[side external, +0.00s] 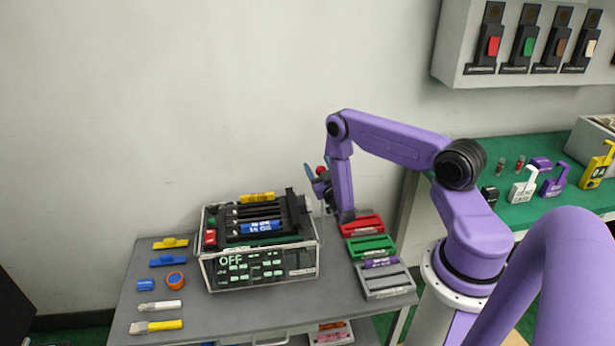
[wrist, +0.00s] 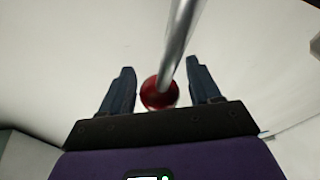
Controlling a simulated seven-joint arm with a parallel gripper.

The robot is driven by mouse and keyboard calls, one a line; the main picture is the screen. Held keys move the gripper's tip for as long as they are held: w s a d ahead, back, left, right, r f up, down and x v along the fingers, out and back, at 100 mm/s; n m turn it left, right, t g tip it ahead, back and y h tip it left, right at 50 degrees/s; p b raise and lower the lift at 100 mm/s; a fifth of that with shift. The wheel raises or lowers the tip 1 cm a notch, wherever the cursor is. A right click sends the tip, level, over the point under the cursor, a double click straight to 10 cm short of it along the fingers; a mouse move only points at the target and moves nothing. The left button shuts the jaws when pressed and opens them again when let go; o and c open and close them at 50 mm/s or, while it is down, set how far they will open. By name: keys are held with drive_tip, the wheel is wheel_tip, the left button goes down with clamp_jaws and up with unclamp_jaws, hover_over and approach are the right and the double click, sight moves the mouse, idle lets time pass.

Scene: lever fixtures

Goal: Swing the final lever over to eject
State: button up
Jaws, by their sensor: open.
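A lever with a red ball knob (wrist: 158,95) and a bare metal rod (wrist: 182,38) fills the middle of the wrist view. The knob also shows in the side external view (side external: 320,170), near the right side of the clear box (side external: 262,270) with green "OFF" lettering. My gripper (wrist: 160,70) is open, with one finger on each side of the knob and a visible gap to both. In the side external view my gripper (side external: 314,178) is at knob height, right of the box top. The lever's foot is not clear.
Red (side external: 361,224), green (side external: 370,246) and grey (side external: 385,281) trays stand right of the box. Small coloured parts and a round orange-rimmed piece (side external: 176,280) lie on the grey bench (side external: 195,325) at left. A green-topped bench (side external: 535,212) is at right.

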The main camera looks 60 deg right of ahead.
drive_tip(key=w+d+f, duration=0.1)
drive_tip(key=w+d+g, duration=0.1)
drive_tip(key=w+d+f+g+y, duration=0.1)
drive_tip(key=w+d, duration=0.1)
drive_tip(key=shift+f+m, duration=0.3)
drive_tip(key=shift+r+v, duration=0.2)
drive_tip(key=shift+v, duration=8.25)
drive_tip(key=w+a+y, duration=0.2)
drive_tip(key=a, duration=0.1)
drive_tip(key=w+a+r+g+y, duration=0.1)
drive_tip(key=w+a, duration=0.2)
drive_tip(key=a, duration=0.1)
drive_tip(key=w+a+g+y, duration=0.1)
drive_tip(key=w+a+y, duration=0.1)
drive_tip(key=a, duration=0.2)
drive_tip(key=shift+w+r+y, duration=0.2)
drive_tip(key=shift+r+y, duration=0.05)
drive_tip(key=shift+y, duration=0.05)
drive_tip(key=a+r+n+g+y, duration=0.1)
drive_tip(key=a+r+n+y, duration=0.1)
drive_tip(key=a, duration=0.4)
drive_tip(key=s+a+r+n+g+y, duration=0.1)
drive_tip(key=a+r+g+y, duration=0.1)
drive_tip(key=a, duration=0.5)
drive_tip(key=shift+a+n+g+y, duration=0.2)
drive_tip(key=shift+n+g+y, duration=0.15)
drive_tip(key=shift+y, duration=0.25)
drive_tip(key=shift+s+a+r, duration=0.1)
drive_tip(key=shift+s+r, duration=0.05)
